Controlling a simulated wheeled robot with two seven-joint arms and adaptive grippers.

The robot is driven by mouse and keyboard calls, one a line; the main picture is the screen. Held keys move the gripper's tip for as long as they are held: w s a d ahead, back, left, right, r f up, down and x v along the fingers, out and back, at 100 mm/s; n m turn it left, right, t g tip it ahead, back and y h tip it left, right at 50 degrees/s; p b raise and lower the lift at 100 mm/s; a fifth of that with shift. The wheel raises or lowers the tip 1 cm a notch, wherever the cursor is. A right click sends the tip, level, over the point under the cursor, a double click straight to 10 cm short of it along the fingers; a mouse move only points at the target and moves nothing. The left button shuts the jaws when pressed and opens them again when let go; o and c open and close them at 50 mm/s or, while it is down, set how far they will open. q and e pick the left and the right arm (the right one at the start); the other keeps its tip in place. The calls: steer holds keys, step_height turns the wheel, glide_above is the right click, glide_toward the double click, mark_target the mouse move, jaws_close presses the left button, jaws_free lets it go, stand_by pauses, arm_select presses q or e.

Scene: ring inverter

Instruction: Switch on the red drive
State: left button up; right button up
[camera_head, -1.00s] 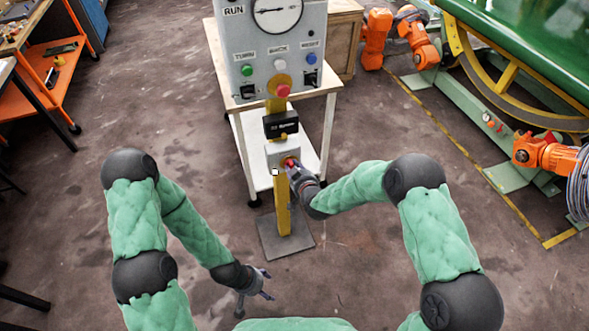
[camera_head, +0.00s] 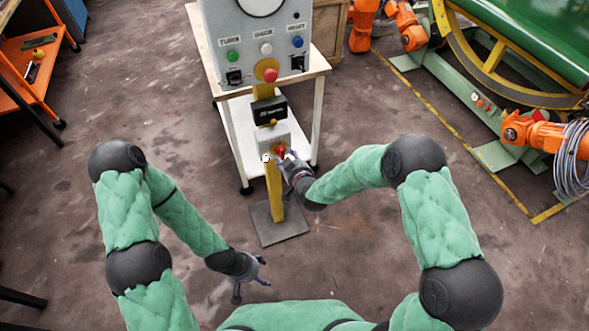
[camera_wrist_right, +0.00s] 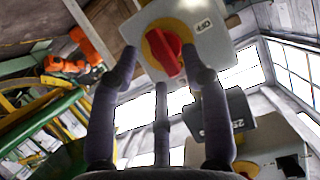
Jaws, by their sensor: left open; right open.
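A red rotary knob (camera_head: 281,150) on a round yellow plate (camera_wrist_right: 152,38) sits on a light grey box (camera_head: 267,139) on a yellow post (camera_head: 273,185). In the right wrist view the red knob (camera_wrist_right: 166,52) stands slanted, and a label reading OFF (camera_wrist_right: 203,26) is beside it. My right gripper (camera_head: 287,160) is open at the knob. In the wrist view its fingers (camera_wrist_right: 165,68) are spread around and below the knob; I cannot tell if they touch it. My left gripper (camera_head: 253,278) is open and empty, low over the floor.
A grey control panel (camera_head: 262,45) with a red button (camera_head: 270,75) and a black box (camera_head: 269,110) are above the switch box. A white table (camera_head: 324,95) stands behind the post. Orange robot arms (camera_head: 545,135) and a green machine are at right. Floor around my left gripper is clear.

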steer(key=v, duration=0.9)
steer(key=shift+f, duration=0.1)
steer(key=s+d+f+m+g+p, duration=0.1)
steer(key=s+d+f+m+g, duration=0.1)
steer(key=s+f+g, duration=0.3)
steer(key=s+d+f+m+g+p, duration=0.1)
steer(key=s+d+f+g+p, duration=0.15)
steer(key=s+f, duration=0.4)
steer(key=s+d+f+m+g, duration=0.1)
steer(key=s+f+g, duration=0.4)
steer(key=s, duration=0.7)
steer(key=shift+s+f+m+p, duration=0.3)
steer(key=shift+f+m+p, duration=0.25)
steer(key=shift+m, duration=0.35)
steer(key=shift+d, duration=0.15)
